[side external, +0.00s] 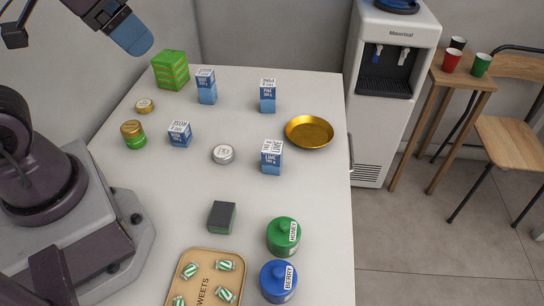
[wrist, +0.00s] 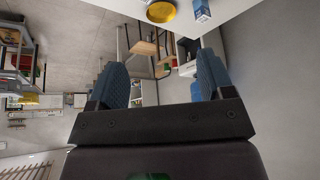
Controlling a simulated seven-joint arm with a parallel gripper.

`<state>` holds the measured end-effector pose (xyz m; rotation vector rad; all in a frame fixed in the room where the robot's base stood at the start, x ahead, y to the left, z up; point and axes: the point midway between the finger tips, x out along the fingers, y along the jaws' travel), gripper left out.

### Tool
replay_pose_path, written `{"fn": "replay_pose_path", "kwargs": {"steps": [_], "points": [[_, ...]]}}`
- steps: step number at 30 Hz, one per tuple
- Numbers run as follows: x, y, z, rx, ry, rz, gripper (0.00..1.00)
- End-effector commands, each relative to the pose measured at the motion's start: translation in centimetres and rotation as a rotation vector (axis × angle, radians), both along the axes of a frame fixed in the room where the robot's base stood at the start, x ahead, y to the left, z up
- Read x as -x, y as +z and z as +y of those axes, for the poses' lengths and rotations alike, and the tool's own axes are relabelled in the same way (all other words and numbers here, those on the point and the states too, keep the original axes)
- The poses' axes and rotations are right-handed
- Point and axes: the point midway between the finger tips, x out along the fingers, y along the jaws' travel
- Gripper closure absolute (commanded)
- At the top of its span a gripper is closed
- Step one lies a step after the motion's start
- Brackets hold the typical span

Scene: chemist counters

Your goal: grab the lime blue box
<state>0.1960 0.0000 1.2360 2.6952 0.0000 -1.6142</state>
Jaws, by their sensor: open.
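The lime blue box (side external: 271,166) stands upright on the white table, its white label appearing to read LIME. It is just below and left of a gold bowl (side external: 309,132). My gripper shows at the top left of the side view (side external: 138,40), raised, far up and left of the lime box. In the wrist view (wrist: 163,75) its two blue fingers are wide apart with nothing between them. A blue-and-white box (wrist: 202,11) stands at the top edge of the wrist view, beyond the fingers; its label is unreadable there.
Other blue boxes (side external: 268,101) (side external: 207,92) (side external: 180,136) stand on the table. A silver tin (side external: 223,154) is left of the lime box. A dark block (side external: 222,216), a green jar (side external: 284,237), a blue jar (side external: 278,282) and a sweets tray (side external: 208,255) are nearer.

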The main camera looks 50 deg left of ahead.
Motion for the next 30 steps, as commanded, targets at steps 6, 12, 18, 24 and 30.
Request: {"fn": "replay_pose_path", "kwargs": {"steps": [6, 12, 18, 24, 30], "points": [[-0.1, -0.2, -0.5, 0.0, -0.025, 0.011, 0.26], [-1.1, -4.1, -3.2, -0.036, -0.17, 0.211, 0.26], [-2.2, -9.3, -5.0, -0.265, -0.416, 0.469, 0.26], [-3.4, -14.5, -6.0, -0.589, -0.708, 0.679, 0.26], [-5.1, -19.7, -6.9, -0.975, -1.039, 0.828, 0.26]]}}
